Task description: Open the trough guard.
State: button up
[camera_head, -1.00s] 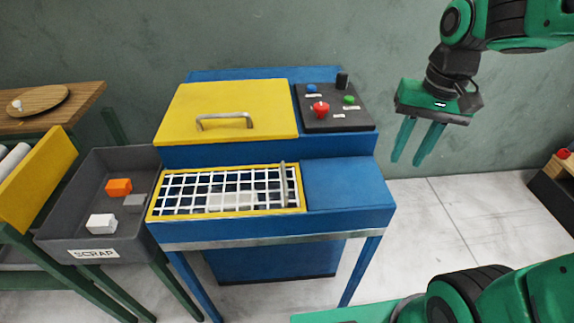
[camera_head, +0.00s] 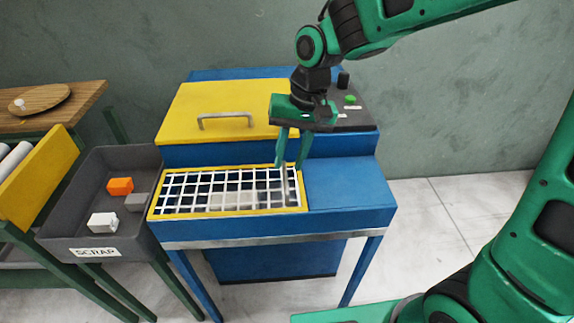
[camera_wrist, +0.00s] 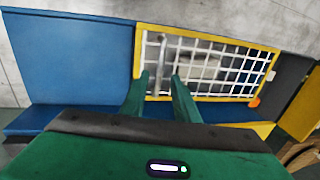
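The trough guard (camera_head: 167,201) is a white wire grid in a yellow frame, lying flat and shut over the trough on the blue press. Its grey bar handle (camera_head: 285,186) stands near the right end of the guard. The handle also shows in the wrist view (camera_wrist: 162,62). My gripper (camera_head: 290,167) is over the handle end of the guard, fingers pointing down. In the wrist view its two green fingertips (camera_wrist: 160,77) are apart with a gap between them, and the handle appears in line with that gap. I cannot tell whether the fingers touch it. A pale block is blurred beneath the grid.
The yellow lid (camera_head: 190,110) with a bar handle is behind the guard. The control panel (camera_head: 356,119) is partly hidden by my gripper. A flat blue top (camera_head: 345,186) lies right of the guard. The grey scrap bin (camera_head: 60,205) stands left.

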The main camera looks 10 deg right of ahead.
jog(key=shift+a+f, duration=0.15)
jog(key=shift+f, duration=0.6)
jog(key=shift+a+f, duration=0.1)
jog(key=shift+f, duration=0.6)
grip_shut()
jog(key=shift+r, duration=0.15)
